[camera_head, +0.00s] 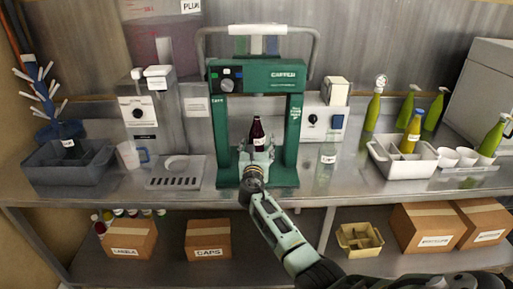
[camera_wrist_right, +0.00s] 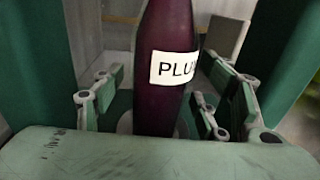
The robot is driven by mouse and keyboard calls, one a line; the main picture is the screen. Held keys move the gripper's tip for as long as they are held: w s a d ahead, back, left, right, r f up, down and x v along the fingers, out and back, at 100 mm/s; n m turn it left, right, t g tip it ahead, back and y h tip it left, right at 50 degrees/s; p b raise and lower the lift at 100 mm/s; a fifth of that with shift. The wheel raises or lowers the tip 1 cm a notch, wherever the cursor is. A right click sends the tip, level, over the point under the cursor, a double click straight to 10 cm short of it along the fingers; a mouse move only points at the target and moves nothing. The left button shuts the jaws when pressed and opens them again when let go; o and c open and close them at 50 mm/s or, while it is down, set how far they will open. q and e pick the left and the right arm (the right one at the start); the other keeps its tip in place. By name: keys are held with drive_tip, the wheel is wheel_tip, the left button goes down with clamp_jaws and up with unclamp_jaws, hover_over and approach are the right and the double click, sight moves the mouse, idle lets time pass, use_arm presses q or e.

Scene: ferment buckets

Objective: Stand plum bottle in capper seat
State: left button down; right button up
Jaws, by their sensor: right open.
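The plum bottle (camera_head: 257,133) is dark purple with a white label. It stands upright inside the green capper (camera_head: 222,130), between its two posts, at the middle of the bench. In the right wrist view the bottle (camera_wrist_right: 165,95) shows its "PLU" label, and a pale round piece shows around its base. My right gripper (camera_head: 257,158) reaches in from the front, with its fingers open on either side of the bottle. The fingers also show in the right wrist view (camera_wrist_right: 160,105), apart from the bottle's sides. My left gripper is out of view.
A clear glass bottle (camera_head: 327,160) stands close to the capper's right. A white bin (camera_head: 400,170) and green bottles (camera_head: 372,112) are further right. A drip tray (camera_head: 175,180), a jug (camera_head: 130,156) and a grey bin (camera_head: 68,172) are on the left.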

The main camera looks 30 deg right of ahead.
drive_tip(key=v, duration=1.2)
drive_tip(key=shift+r, duration=0.15)
drive_tip(key=d+r+p+v, duration=0.1)
drive_tip(key=p+v, duration=0.4)
drive_tip(key=v, duration=0.8)
drive_tip(key=shift+s, duration=0.3)
idle(0.5)
